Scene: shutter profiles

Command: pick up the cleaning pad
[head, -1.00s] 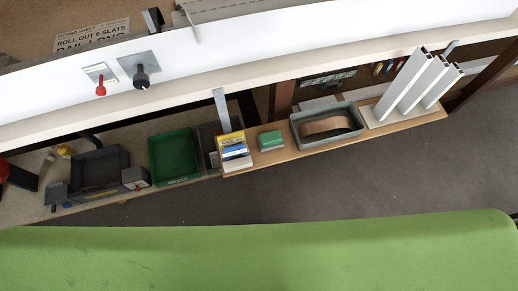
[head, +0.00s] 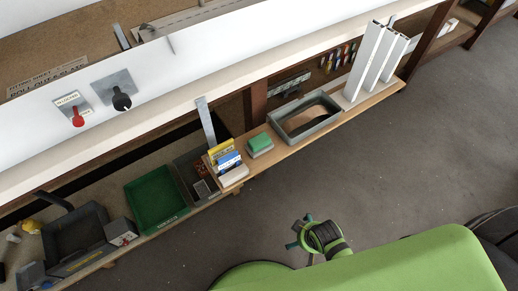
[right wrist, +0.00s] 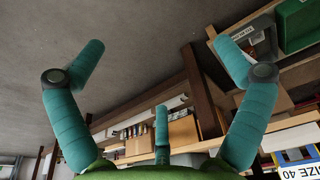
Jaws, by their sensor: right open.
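The cleaning pad (head: 260,142), a small block with a green top and grey lower part, lies on the wooden shelf (head: 285,151) between small boxes and a grey tray. My right gripper (head: 304,232) is below the pad in the head view, over the floor and well apart from the shelf. In the right wrist view its teal fingers (right wrist: 160,70) are spread wide with nothing between them. My left gripper is not in view.
A grey tray (head: 318,129) lies right of the pad, with white upright profiles (head: 372,60) beyond. Yellow and blue boxes (head: 226,160) stand left of it, then a green bin (head: 157,200). A metal upright (head: 206,122) rises behind the boxes. Grey floor is clear before the shelf.

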